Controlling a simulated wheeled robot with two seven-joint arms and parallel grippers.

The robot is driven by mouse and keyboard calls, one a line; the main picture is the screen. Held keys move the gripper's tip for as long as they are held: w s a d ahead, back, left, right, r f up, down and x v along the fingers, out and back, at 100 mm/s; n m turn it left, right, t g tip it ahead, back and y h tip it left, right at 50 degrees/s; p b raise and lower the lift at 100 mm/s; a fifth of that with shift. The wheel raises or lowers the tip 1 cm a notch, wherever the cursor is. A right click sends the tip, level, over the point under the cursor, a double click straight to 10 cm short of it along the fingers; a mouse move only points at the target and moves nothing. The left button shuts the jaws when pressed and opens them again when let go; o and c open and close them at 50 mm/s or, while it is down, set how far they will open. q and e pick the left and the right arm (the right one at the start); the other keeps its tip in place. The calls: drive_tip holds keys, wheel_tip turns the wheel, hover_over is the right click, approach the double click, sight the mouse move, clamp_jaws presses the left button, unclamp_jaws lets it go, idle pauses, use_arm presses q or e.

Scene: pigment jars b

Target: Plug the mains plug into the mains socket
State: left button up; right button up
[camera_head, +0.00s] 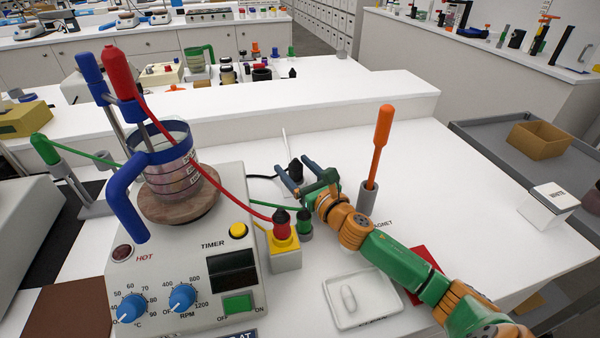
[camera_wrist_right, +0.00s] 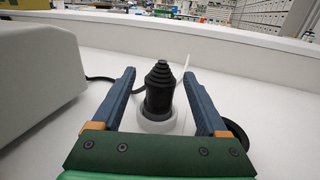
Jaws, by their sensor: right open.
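The black plug (camera_head: 296,171) has a stepped, tapering body in the right wrist view (camera_wrist_right: 160,92). It stands upright in or on a white round base (camera_wrist_right: 157,124), with a black cable (camera_wrist_right: 101,78) running left. My right gripper (camera_head: 293,165) is open around the plug. In the right wrist view its two blue fingers (camera_wrist_right: 159,73) stand on either side with gaps, not touching it. A dark round thing (camera_wrist_right: 236,132) shows partly behind the right finger; I cannot tell whether it is the mains socket. My left gripper is not in view.
A hotplate (camera_head: 190,260) with a blue-handled beaker (camera_head: 172,165) stands left. Red (camera_head: 281,226) and green (camera_head: 305,225) plugs with leads are close to my right gripper. An orange-handled tool (camera_head: 382,135) stands in a grey holder (camera_head: 367,198). A white tray (camera_head: 375,316) lies in front.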

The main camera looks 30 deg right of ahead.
sight(300, 172)
drive_tip(key=shift+s+d, duration=0.1)
drive_tip(key=shift+s, duration=1.95)
